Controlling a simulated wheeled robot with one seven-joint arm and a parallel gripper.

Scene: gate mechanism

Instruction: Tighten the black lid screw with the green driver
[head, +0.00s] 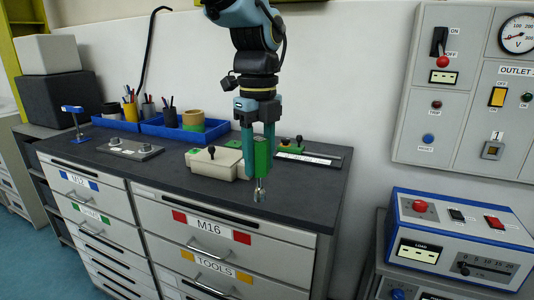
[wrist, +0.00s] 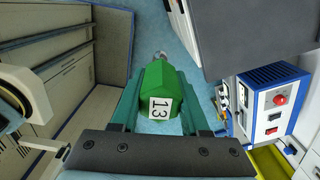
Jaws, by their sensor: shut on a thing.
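The green driver (head: 262,157) is upright between the fingers of my gripper (head: 259,165), with its metal shaft and tip pointing down. In the wrist view the driver's green handle (wrist: 163,82) carries a white label reading 13, and my gripper (wrist: 160,85) is shut on it. A cream box (head: 216,165) sits on the dark bench top, left of the driver. A black screw with a round head (head: 212,150) stands up from its lid. The driver's tip is apart from this screw, to its right and nearer the bench's front edge.
Behind the gripper lies a strip with green and black parts (head: 300,156). A grey plate with knobs (head: 130,149), blue bins (head: 184,130) and a blue-topped stand (head: 74,120) are further left. A blue power unit (head: 455,240) stands at the right. The bench front is clear.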

